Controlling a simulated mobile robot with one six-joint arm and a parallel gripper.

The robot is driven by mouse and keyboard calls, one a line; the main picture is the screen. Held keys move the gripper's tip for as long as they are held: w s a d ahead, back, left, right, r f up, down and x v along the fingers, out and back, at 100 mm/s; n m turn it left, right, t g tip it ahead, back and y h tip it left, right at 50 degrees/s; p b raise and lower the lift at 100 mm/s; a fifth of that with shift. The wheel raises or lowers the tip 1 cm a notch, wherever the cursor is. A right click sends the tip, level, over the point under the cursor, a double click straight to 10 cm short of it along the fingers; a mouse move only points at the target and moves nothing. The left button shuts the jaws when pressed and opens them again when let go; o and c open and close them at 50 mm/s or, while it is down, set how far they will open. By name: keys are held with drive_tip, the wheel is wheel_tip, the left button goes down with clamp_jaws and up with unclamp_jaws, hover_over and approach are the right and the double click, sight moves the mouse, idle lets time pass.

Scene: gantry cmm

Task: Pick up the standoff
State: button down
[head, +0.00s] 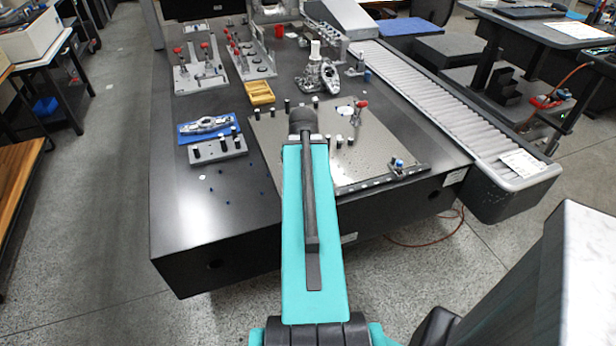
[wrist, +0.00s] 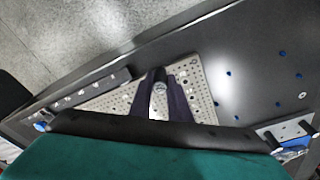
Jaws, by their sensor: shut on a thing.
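My gripper (wrist: 160,80) shows in the wrist view, with its two dark fingers shut on a small grey, round-ended standoff (wrist: 158,91). The standoff sits between the fingers above the perforated fixture plate (wrist: 205,98). I cannot tell whether its lower end touches the plate. In the head view my teal arm reaches over the front of the same plate (head: 385,160) and hides the gripper and the held standoff.
Several small black-and-white posts stand around the plate. A grey block (head: 206,155) with posts and a blue mat (head: 184,136) lie left. A yellow tray (head: 259,99) and clamp fixtures stand behind. A roller conveyor (head: 440,110) runs along the right. The table's front left is mostly clear.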

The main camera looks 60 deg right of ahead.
drive_tip(key=b, duration=0.3)
drive_tip(key=shift+w+f, duration=0.1)
drive_tip(key=shift+f, duration=0.1)
drive_tip(key=b, duration=0.5)
drive_tip(key=shift+a, duration=0.4)
drive_tip(key=b, duration=0.3)
drive_tip(key=shift+s+a, duration=0.3)
drive_tip(key=shift+a, duration=0.05)
drive_tip(key=shift+s+a+r+b, duration=0.15)
drive_tip(key=shift+a+b, duration=0.1)
drive_tip(key=shift+b, duration=0.9)
drive_tip(key=shift+s+a+r+b, duration=0.1)
drive_tip(key=shift+a+r+b, duration=0.05)
drive_tip(key=shift+b, duration=0.2)
